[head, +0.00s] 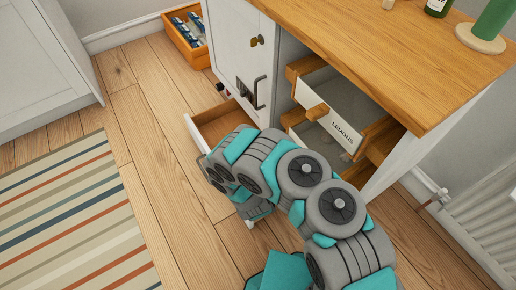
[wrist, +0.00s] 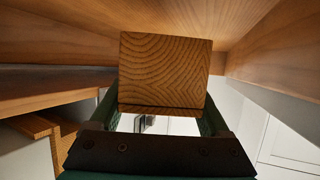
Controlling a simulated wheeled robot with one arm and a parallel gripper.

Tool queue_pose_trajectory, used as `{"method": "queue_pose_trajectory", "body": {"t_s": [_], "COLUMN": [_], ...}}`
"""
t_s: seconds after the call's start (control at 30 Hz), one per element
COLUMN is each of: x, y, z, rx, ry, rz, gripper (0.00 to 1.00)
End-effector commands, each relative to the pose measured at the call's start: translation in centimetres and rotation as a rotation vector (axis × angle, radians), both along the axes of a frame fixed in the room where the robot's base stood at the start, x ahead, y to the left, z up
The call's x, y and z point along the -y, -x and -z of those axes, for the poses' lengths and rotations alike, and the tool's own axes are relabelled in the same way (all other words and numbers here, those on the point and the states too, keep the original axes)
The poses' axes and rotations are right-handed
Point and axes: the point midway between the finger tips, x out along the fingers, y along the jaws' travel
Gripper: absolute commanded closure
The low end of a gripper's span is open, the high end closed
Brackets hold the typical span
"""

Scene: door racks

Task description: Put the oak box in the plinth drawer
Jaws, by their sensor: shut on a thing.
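The oak box (wrist: 165,70), with wavy end grain, sits between the green fingers of my gripper (wrist: 162,103) in the wrist view. The gripper is shut on it. Brown wooden panels surround the box above, left and right in that view; I cannot tell whether it touches them. In the head view the plinth drawer (head: 215,122), low at the cabinet's foot, is pulled open with a bare wooden inside. My arm crosses in front of its right part. The gripper and box are hidden behind the arm in the head view.
The white cabinet (head: 228,45) has a wooden worktop (head: 400,45) and an open drawer labelled LEMONS (head: 335,122). An orange crate (head: 189,48) with blue items stands behind at the left. A radiator (head: 480,205) is at the right. A striped rug (head: 75,220) covers free floor at the left.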

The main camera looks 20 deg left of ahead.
Motion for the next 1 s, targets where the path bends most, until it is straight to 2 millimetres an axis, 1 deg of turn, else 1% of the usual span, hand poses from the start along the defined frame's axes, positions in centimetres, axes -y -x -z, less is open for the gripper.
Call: {"method": "queue_pose_trajectory", "body": {"t_s": [0.07, 0.17, 0.4, 0.6, 0.7, 0.8, 1.0], "x": [-0.3, -1.1, -3.4, -5.4, -6.0, -6.6, -6.8], "y": [-0.8, -2.5, -7.5, -11.2, -12.7, -13.7, -14.2], "z": [0.1, 0.2, 0.7, 1.1, 1.2, 1.3, 1.6], "rx": [0.003, 0.004, 0.005, 0.004, 0.004, 0.004, 0.0], "ry": [-0.004, -0.008, -0.008, -0.008, -0.005, -0.005, 0.001], "rz": [0.003, 0.005, 0.005, 0.003, 0.003, 0.001, 0.0], "gripper": [1.0, 1.0, 1.0, 1.0, 1.0, 1.0, 1.0]}}
